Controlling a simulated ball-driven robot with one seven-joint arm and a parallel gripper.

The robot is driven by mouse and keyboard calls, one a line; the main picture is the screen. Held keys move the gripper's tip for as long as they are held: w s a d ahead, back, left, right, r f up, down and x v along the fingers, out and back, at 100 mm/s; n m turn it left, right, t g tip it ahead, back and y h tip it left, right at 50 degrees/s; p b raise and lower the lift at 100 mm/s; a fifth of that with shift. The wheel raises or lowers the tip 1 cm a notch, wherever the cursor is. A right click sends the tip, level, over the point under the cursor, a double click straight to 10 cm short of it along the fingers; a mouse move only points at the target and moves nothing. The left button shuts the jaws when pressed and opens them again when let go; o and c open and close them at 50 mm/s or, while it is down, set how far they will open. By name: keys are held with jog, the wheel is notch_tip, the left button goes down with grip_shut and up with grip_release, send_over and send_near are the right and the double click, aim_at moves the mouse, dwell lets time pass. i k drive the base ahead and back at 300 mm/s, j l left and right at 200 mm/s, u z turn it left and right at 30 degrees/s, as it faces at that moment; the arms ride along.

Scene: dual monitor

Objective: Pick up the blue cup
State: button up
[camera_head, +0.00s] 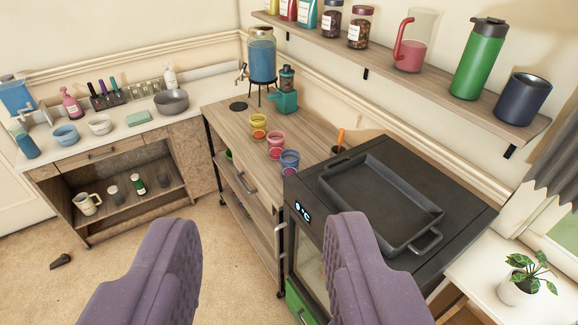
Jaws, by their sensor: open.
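A small blue cup (289,163) with a reddish-purple inside or band stands on the wooden counter, close to the left side of the dark oven. A pink cup (275,146) and a yellow cup (258,127) stand in a row behind it. A dark blue mug (522,98) stands at the right end of the wall shelf. My gripper (260,225) shows as two purple padded fingers at the bottom, wide apart and empty. It is apart from the cups, which appear above the gap between the fingers.
A dark oven carries a black tray (380,200) just right of the blue cup. A drink dispenser (262,55) and a teal juicer (285,92) stand farther back. A wall shelf (400,80) overhangs the right side. Carpet (170,240) is mostly clear at left.

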aim_at(290, 158)
jog(key=i+j+z, duration=0.2)
jog(key=i+j, duration=0.15)
jog(key=i, duration=0.3)
jog(key=i+j+z, duration=0.2)
jog(key=i+j, duration=0.25)
jog(key=i, duration=0.15)
jog(key=i+j+z, duration=0.15)
jog(key=i+j, duration=0.4)
jog(key=i+j+z, duration=0.2)
jog(key=i+j, duration=0.35)
jog(key=i+j+z, duration=0.2)
jog(key=i+j, duration=0.3)
jog(key=j, duration=0.3)
